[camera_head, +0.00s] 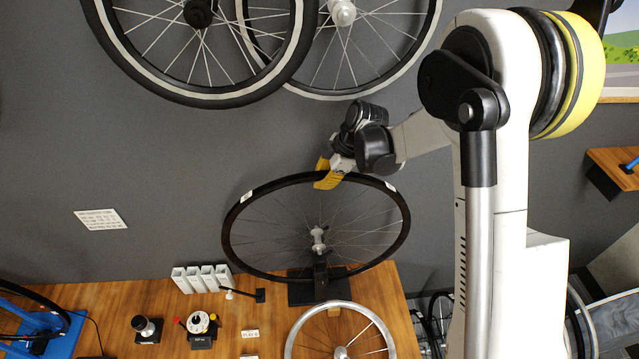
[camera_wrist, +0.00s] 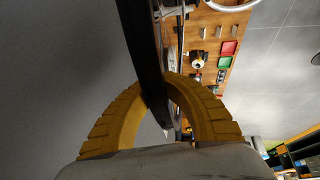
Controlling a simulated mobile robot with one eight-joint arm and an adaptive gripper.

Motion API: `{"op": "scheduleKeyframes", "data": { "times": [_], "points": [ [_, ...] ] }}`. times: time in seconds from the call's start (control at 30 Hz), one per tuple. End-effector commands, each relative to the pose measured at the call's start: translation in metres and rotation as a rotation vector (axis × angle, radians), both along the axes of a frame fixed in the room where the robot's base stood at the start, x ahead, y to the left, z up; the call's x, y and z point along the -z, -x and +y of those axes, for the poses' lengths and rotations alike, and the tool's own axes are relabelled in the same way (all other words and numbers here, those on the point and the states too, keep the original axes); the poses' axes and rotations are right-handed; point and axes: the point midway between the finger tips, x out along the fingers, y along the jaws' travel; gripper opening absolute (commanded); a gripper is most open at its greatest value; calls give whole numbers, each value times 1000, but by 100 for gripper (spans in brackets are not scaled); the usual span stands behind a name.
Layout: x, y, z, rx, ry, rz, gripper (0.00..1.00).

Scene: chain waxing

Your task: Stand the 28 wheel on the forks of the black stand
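A large spoked wheel with a black rim (camera_head: 228,222) and a silver hub stands nearly upright over the wooden bench; small white labels show on its rim, too small to read. My gripper (camera_head: 330,175) has its yellow fingers around the top of that rim. In the wrist view the fingers (camera_wrist: 157,88) close on both sides of the black rim (camera_wrist: 143,45). The black stand (camera_head: 303,293) is at the bench's back edge, below the hub. Its upright rises to just under the hub; whether the hub touches the forks I cannot tell.
A silver-rimmed wheel (camera_head: 297,328) is in front of the stand. White blocks (camera_head: 203,278), a small black-and-white device (camera_head: 201,325) and a black cylinder (camera_head: 146,327) are left on the bench (camera_head: 120,295). Two wheels (camera_head: 118,60) hang on the grey wall above.

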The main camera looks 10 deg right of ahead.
Motion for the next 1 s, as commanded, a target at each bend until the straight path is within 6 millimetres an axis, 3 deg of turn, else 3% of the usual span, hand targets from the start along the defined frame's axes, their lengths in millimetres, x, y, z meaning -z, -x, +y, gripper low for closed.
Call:
{"op": "scheduleKeyframes", "data": {
  "times": [1.0],
  "points": [
    [-3,-2,-4,0,-1,0,0]
  ]
}}
